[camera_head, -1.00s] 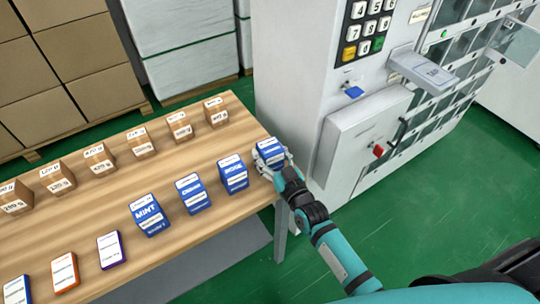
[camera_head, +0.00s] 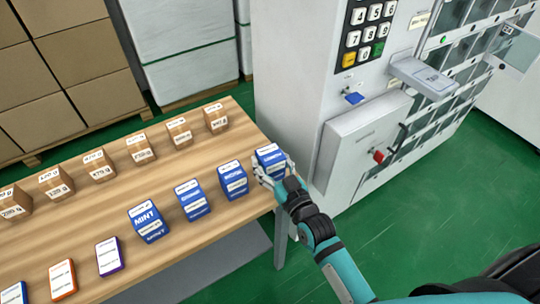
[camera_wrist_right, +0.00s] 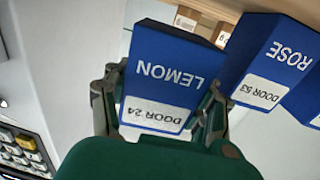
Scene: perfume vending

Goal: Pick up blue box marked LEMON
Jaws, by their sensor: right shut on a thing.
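The blue box marked LEMON (camera_wrist_right: 165,72) with a "DOOR 24" label is between the fingers of my right gripper (camera_wrist_right: 160,115) in the right wrist view. In the head view the LEMON box (camera_head: 269,155) is at the right end of the row of blue boxes, at the table's right edge. My right gripper (camera_head: 268,172) is shut on it from the near right side. I cannot tell whether the box touches the table. My left gripper is not in view.
The blue ROSE box (camera_wrist_right: 275,55) stands close beside the LEMON box. More boxes, including MINT (camera_head: 148,221), stand along the wooden table (camera_head: 110,205). Small brown boxes line the back. A white vending machine (camera_head: 290,80) with keypad stands right of the table.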

